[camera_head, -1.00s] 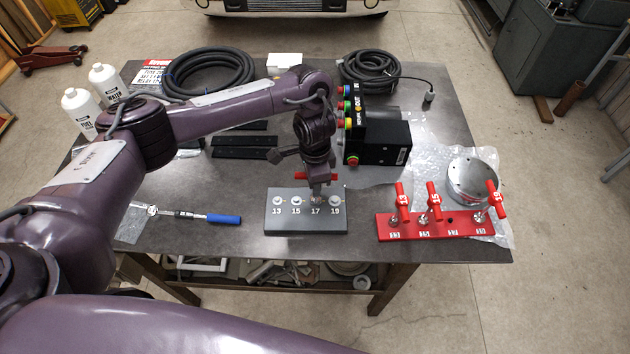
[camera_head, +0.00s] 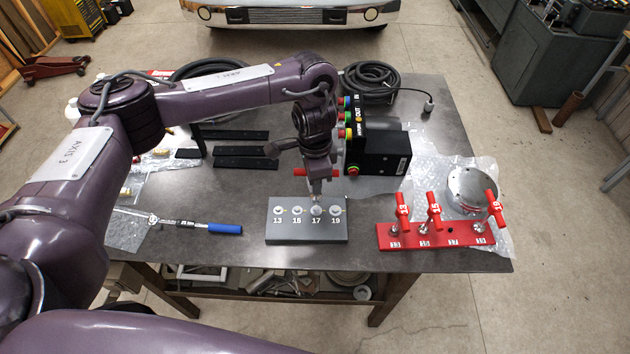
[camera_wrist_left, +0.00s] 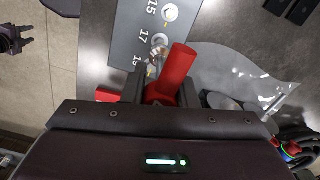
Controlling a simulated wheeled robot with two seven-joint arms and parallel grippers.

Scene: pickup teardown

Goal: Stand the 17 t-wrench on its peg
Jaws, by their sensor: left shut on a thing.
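My left gripper (camera_head: 316,172) is shut on the red handle of the 17 t-wrench (camera_wrist_left: 172,78). The wrench hangs upright over the grey block (camera_head: 290,238), its shaft end just above the position marked 17. Whether the tip touches the fitting there is too small to tell. The red rack (camera_head: 386,244) stands to the right and carries the 13, 15 and 19 t-wrenches; its third position (camera_head: 451,231) is bare.
A black box with coloured buttons (camera_head: 378,153) stands right behind the left gripper. A round metal part (camera_head: 470,188) on bubble wrap sits behind the rack. A blue-handled torque wrench (camera_head: 200,226) lies left of the block. A narrow clear strip separates block and rack.

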